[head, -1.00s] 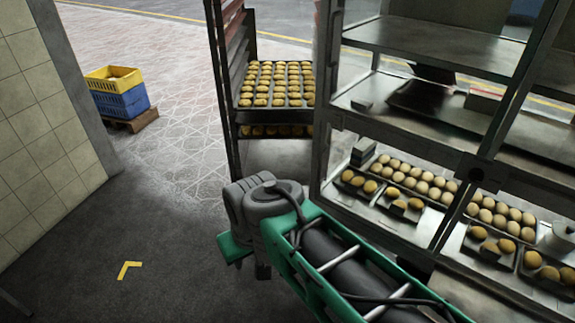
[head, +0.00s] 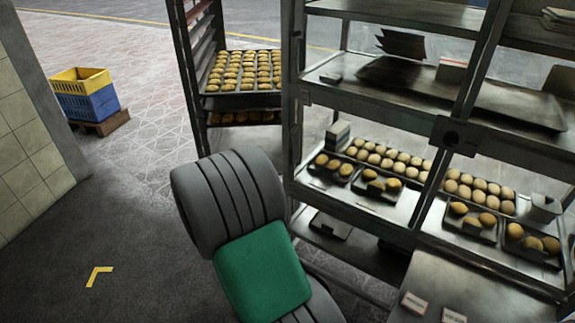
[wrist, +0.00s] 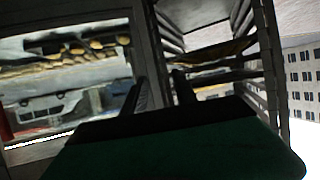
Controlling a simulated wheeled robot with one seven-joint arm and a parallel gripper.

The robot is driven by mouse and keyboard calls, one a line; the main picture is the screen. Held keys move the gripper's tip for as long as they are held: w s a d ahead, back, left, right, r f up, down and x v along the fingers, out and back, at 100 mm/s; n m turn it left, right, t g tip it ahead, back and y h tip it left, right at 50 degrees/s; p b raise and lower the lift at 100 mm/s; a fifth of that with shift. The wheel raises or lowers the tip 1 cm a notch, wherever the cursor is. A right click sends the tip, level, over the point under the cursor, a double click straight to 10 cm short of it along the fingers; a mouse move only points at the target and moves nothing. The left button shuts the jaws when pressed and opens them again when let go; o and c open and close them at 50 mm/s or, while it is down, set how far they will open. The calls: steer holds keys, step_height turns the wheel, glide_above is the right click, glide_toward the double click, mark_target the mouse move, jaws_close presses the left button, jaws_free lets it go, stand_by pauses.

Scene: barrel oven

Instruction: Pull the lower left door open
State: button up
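The glazed display cabinet (head: 295,150) stands at the right in the head view, with a metal frame. Its lower left section shows buns on trays (head: 375,165) behind the frame; I cannot make out a separate door edge or handle there. In the wrist view a glass pane (wrist: 60,90) with blurred buns and street reflections fills the left, bordered by a metal upright (wrist: 150,40). My gripper (wrist: 163,94) shows two dark fingers with a gap between them, close to this upright. Contact cannot be told. In the head view my gripper is hidden behind my arm.
A rack with bun trays (head: 243,75) stands left of the cabinet; it seems to show beyond my fingers in the wrist view. Yellow and blue crates (head: 85,95) sit on a pallet at the far left. The floor with a yellow corner mark (head: 97,274) is clear.

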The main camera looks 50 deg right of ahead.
mark_target(290, 150)
steer(key=d+f+h, duration=0.1)
steer(key=d, duration=0.4)
steer(key=d+f+h, duration=0.1)
steer(key=d+h, duration=0.1)
steer(key=d, duration=0.4)
steer(key=d+f+m+h+b, duration=0.1)
steer(key=d+h, duration=0.1)
steer(key=d, duration=0.4)
steer(key=shift+s, duration=0.3)
steer(key=shift+a, duration=0.1)
jaws_close()
